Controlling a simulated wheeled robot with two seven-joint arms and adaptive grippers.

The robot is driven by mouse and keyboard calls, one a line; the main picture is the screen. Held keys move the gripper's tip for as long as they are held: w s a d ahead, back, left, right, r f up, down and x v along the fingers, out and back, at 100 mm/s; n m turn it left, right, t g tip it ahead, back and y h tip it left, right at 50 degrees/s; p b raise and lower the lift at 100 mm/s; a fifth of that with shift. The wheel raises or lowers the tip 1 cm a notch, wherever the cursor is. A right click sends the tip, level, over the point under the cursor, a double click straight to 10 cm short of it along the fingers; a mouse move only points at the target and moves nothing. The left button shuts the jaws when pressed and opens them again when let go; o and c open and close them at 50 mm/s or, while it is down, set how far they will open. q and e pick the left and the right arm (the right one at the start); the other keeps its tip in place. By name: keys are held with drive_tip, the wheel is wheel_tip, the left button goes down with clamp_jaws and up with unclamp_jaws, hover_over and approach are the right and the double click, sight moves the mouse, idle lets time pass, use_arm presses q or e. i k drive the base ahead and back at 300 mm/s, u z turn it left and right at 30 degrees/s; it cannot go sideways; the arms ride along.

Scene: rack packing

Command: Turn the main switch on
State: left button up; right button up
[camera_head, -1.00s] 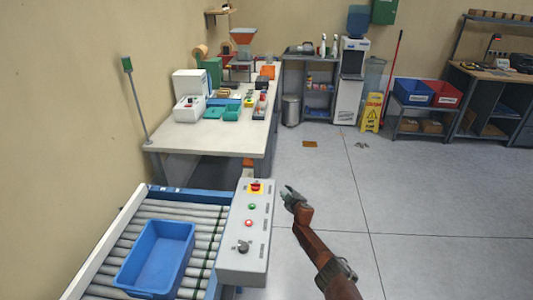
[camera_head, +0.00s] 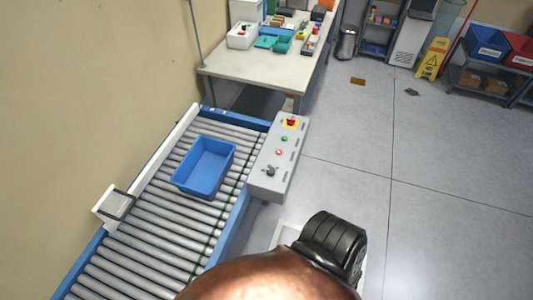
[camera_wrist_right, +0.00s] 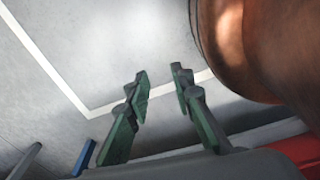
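The grey control panel (camera_head: 262,180) stands along the right side of the roller conveyor. On its top are a red emergency button on a yellow plate (camera_head: 291,122), a green button (camera_head: 284,139), a red button (camera_head: 278,152) and a black rotary switch (camera_head: 269,171) at the near end. My right gripper (camera_wrist_right: 160,78) shows in the right wrist view with its two green-grey fingers apart and nothing between them. It points at the floor, away from the panel. In the head view it is hidden behind my arm. My left gripper is not in view.
A blue tote (camera_head: 205,167) sits on the conveyor rollers (camera_head: 150,240). A small grey-framed box (camera_head: 114,205) is on the conveyor's left edge. A white workbench (camera_head: 265,78) stands behind. The floor right of the panel is clear.

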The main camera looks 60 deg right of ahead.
sight(291, 122)
drive_tip(key=u, duration=1.5)
drive_tip(key=k, duration=0.75)
drive_tip(key=z, duration=2.4)
